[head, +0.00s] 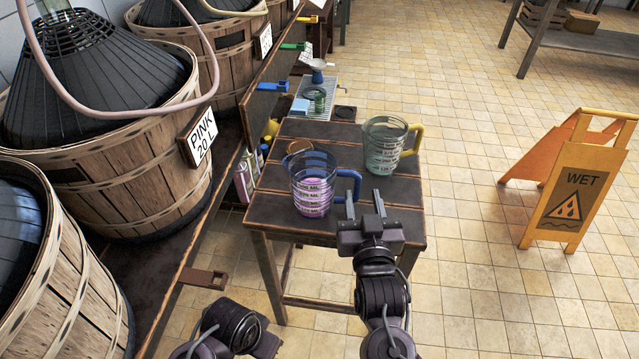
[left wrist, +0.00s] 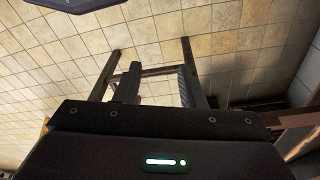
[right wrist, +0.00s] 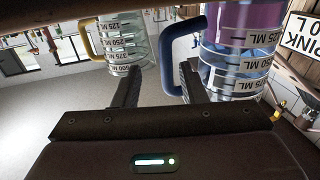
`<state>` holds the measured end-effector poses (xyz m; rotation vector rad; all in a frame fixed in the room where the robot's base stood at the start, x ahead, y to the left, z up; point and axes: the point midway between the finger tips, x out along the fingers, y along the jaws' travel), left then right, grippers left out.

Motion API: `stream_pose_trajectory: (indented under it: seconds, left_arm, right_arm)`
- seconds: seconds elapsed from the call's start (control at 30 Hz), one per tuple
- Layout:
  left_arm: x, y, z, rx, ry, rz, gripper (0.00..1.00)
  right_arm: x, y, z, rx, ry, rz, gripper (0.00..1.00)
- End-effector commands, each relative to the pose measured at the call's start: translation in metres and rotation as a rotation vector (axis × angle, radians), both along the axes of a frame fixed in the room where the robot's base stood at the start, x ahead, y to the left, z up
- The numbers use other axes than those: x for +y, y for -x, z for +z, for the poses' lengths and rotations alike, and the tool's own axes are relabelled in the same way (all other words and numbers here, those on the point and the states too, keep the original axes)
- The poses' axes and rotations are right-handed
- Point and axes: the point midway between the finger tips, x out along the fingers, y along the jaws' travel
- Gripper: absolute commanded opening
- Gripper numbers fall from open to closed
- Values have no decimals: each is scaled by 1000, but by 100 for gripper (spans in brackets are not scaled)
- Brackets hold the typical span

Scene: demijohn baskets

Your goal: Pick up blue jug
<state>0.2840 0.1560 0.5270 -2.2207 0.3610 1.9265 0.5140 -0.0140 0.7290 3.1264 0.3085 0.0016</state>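The blue jug (head: 313,190) stands upright on a small dark wooden table, clear-walled with measuring labels, a blue rim and some purple liquid. Its blue handle (head: 350,182) points right. My right gripper (head: 364,199) is open and empty, with its fingertips close to the handle. In the right wrist view, the handle (right wrist: 170,48) appears between the two fingers, nearer the right one; I cannot tell whether they touch. The jug body (right wrist: 240,50) is to the right there. My left gripper (left wrist: 158,82) is open and empty, away from the jug, with floor and table legs beyond it.
A jug with a yellow handle (head: 384,147) stands behind and right of the blue jug. Barrel baskets, one labelled "PINK 20 L" (head: 199,138), line the left. A wet-floor sign (head: 570,190) stands on open tiled floor at right.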

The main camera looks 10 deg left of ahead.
Motion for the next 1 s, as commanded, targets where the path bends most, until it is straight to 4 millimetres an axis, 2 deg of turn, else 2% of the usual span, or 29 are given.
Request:
stream_pose_trajectory:
  seconds: [0.37, 0.67, 0.97, 1.0]
  left_arm:
    - [-9, -4, -5, -47, 24, -18, 36]
    - [-10, -5, -5, -53, 28, -20, 36]
    - [-10, -5, -5, -54, 28, -20, 36]
    - [-10, -5, -5, -54, 27, -20, 36]
  right_arm:
    - [17, -48, 0, -1, 1, 0, 38]
    - [18, -53, 0, 1, 0, 0, 38]
    - [18, -53, 0, 1, 0, 0, 0]
    - [18, -53, 0, 1, 0, 0, 0]
